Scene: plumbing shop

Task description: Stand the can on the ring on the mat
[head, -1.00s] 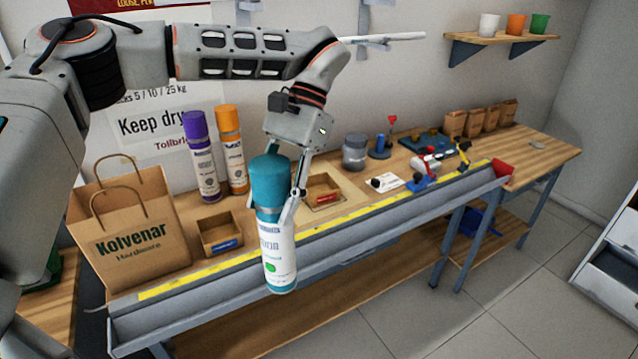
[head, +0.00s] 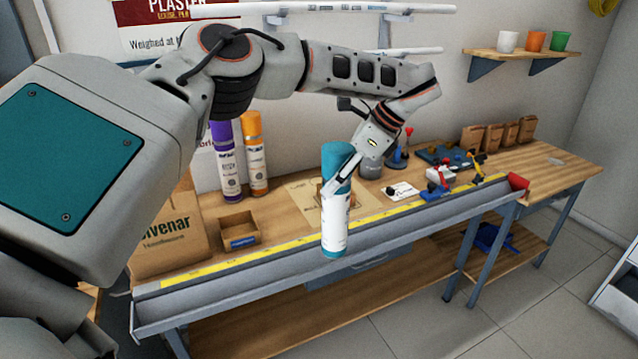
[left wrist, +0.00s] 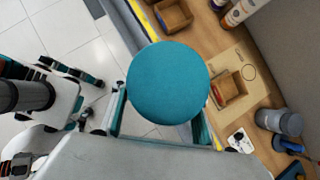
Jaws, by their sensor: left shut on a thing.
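The can (head: 335,235) is a white-labelled spray can with a teal cap, held nearly upright in front of the bench, above the grey trough along its front edge. My left gripper (head: 340,190) is shut on its upper part. In the left wrist view the teal cap (left wrist: 168,82) fills the space between the fingers. The pale mat (head: 301,196) lies on the bench behind the can. The ring (left wrist: 250,72) shows as a thin dark circle on the mat in the left wrist view, apart from the can.
A small open wooden box (left wrist: 236,82) stands on the mat beside the ring. Another open box (head: 238,228), purple (head: 226,165) and orange (head: 255,160) cans stand left of the mat. A grey jar (left wrist: 280,122) stands to its right.

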